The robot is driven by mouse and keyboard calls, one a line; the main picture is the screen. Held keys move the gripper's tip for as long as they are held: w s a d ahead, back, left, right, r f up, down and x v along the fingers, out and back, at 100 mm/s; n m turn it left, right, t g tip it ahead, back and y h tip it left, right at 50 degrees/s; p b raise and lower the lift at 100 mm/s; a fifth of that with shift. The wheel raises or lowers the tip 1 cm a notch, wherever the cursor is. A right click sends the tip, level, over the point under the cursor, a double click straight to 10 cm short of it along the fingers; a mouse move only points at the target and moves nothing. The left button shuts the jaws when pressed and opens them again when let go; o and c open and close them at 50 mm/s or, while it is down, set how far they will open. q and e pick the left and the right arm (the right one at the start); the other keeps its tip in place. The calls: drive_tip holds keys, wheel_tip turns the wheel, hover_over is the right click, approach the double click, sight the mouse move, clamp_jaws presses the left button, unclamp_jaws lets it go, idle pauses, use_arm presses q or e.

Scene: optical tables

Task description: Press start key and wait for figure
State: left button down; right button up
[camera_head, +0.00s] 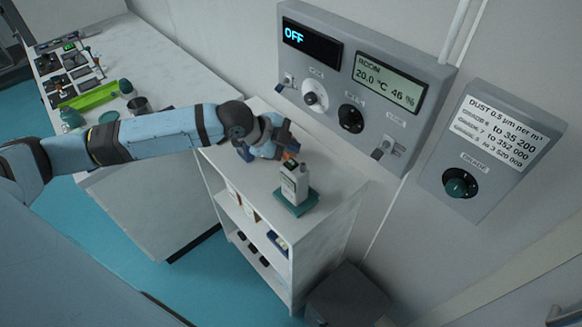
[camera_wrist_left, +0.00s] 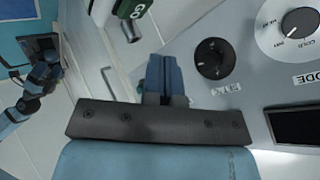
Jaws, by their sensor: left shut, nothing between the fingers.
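A small white and grey handheld device (camera_head: 295,182) stands upright in a dark green base (camera_head: 296,204) on top of the shelf unit. Its key and any figure on it are too small to read in the head view. In the left wrist view, part of a device with a green patch marked with white letters (camera_wrist_left: 136,10) shows at the top edge, beyond the fingers. My left gripper (camera_head: 287,151) is shut and empty, just behind and above the device; contact cannot be told. Its closed blue fingers show in the left wrist view (camera_wrist_left: 163,62).
A grey wall panel (camera_head: 345,160) has a display reading OFF (camera_head: 311,43), a room display of 20.0 °C and 46 % (camera_head: 387,82), and knobs. Right of it hangs a dust panel (camera_head: 450,188) with a grade knob. A cluttered bench (camera_head: 165,75) stands left.

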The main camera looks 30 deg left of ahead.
sight(291, 164)
use_arm(q)
wheel_tip(291, 164, down, 2)
drive_tip(key=shift+f, duration=0.1)
idle(0.4)
drive_tip(key=shift+f, duration=0.2)
idle(1.5)
drive_tip(key=shift+f, duration=0.3)
drive_tip(key=shift+f, duration=0.4)
idle(0.6)
drive_tip(key=shift+r, duration=0.1)
drive_tip(key=shift+r+p, duration=0.75)
drive_tip(key=shift+r, duration=0.05)
